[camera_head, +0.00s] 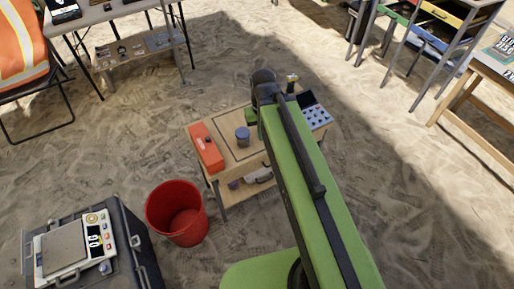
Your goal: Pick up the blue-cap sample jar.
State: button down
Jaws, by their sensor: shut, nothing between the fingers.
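A small dark jar with a blue-grey cap (242,133) stands upright on a low wooden table (222,123) in the middle of the view. It is inside a dark outlined square on the tabletop. My green arm reaches up from the bottom right, and its far end is just above and right of the jar in the picture. My gripper's fingers do not show; the arm hides that area. No contact with the jar is visible.
An orange-red box (206,148) lies left of the jar. A dark tray with several small round items (313,115) is at the table's right. A red bucket (176,212) and a dark case (112,262) bearing a scale (65,249) stand on the sand, lower left.

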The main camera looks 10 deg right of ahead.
aim_at(242, 143)
jog(key=z, duration=0.15)
jog(key=k, duration=0.3)
jog(key=u, duration=0.3)
jog(key=i, duration=0.8)
jog(key=z, duration=0.2)
jog(key=k, duration=0.55)
jog(key=u, duration=2.3)
jog(key=k, duration=1)
